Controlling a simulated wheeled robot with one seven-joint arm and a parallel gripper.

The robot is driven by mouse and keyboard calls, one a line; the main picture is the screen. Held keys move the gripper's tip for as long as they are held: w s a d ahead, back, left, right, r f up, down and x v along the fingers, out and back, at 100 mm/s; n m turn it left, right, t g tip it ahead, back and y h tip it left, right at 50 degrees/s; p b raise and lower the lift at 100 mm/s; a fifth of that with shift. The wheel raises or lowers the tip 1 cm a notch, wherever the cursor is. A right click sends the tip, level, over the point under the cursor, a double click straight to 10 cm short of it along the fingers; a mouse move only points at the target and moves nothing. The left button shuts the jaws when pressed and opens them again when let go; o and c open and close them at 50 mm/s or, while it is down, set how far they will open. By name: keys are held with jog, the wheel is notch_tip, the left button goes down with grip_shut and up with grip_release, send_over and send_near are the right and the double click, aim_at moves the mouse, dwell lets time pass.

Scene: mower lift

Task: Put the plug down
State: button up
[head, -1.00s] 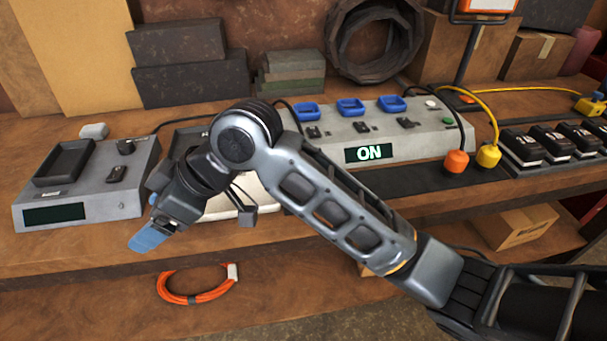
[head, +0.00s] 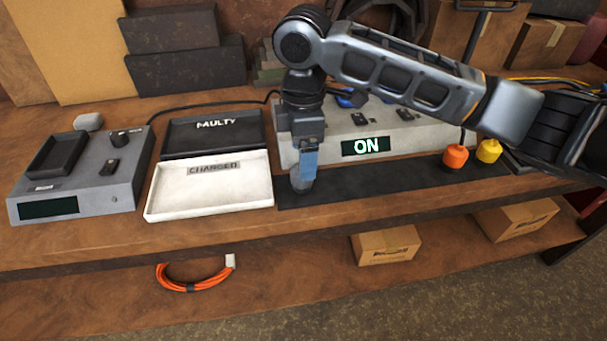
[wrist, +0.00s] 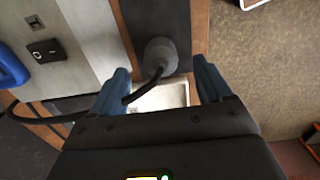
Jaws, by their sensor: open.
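A grey plug (head: 302,183) with a black cable stands at the left end of the dark mat (head: 400,183), in front of the grey unit that reads ON. My gripper (head: 308,158) points down just above it, its blue fingers partly hiding the plug. In the wrist view the plug (wrist: 160,54) lies between and beyond the fingertips of my gripper (wrist: 161,80). The jaws are open with a gap on both sides of the plug. The cable runs back between the fingers.
The ON unit (head: 425,140) stands right behind. An orange plug (head: 455,158) and a yellow plug (head: 488,151) are at the right. The mat's middle is clear.

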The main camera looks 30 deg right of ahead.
aim_at(300, 187)
jog(key=shift+a+f+p, duration=0.15)
jog(key=shift+f+p, duration=0.25)
jog(key=shift+f, duration=2.15)
jog(key=c, duration=1.3)
